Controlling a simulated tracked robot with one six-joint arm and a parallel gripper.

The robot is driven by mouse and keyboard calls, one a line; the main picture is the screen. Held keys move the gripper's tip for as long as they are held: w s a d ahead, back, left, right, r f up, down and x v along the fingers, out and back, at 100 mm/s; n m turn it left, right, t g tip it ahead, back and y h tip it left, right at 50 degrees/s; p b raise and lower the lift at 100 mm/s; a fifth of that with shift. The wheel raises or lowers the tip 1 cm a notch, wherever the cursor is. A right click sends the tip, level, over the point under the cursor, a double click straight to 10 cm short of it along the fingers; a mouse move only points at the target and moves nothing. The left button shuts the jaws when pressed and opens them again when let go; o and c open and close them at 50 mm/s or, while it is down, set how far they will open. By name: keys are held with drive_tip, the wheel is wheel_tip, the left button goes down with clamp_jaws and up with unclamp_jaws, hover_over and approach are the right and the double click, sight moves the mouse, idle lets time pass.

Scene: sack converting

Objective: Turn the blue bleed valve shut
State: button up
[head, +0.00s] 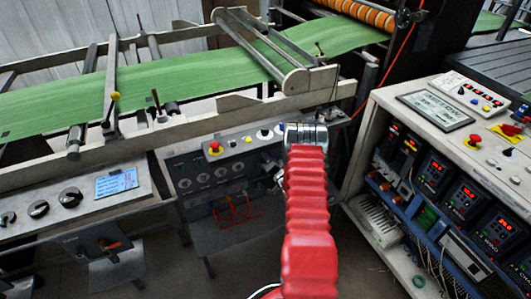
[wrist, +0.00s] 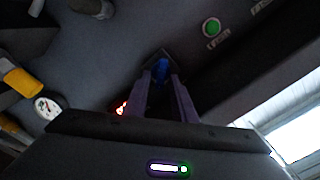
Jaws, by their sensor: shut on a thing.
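The blue bleed valve (wrist: 160,70) shows in the wrist view as a small dark-blue handle between the two fingertips. My gripper (wrist: 163,80) is shut on it, one finger on each side. The fingers hide part of the handle, and the dim light hides its exact angle. In the head view my red arm reaches forward to the grey control panel (head: 192,178) under the machine. There my arm covers much of the gripper, and I cannot make out the valve.
A green button (wrist: 211,27), a round gauge (wrist: 47,107) and a yellow part (wrist: 20,78) lie around the valve. A cabinet with red displays (head: 378,115) stands right of my arm. The green web (head: 180,82) runs above the panel.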

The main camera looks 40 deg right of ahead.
drive_tip(key=shift+s+d+f+m, duration=0.1)
drive_tip(key=shift+f+m, duration=0.05)
drive_tip(key=shift+m, duration=1.2)
drive_tip(key=shift+s+d+f+m, duration=0.1)
drive_tip(key=shift+d+f+m, duration=0.1)
drive_tip(key=shift+m, duration=1.1)
drive_tip(key=shift+d+f+m, duration=0.1)
drive_tip(key=shift+f+m, duration=0.05)
drive_tip(key=shift+m, duration=1.2)
drive_tip(key=o, duration=0.7)
drive_tip(key=shift+a, duration=0.1)
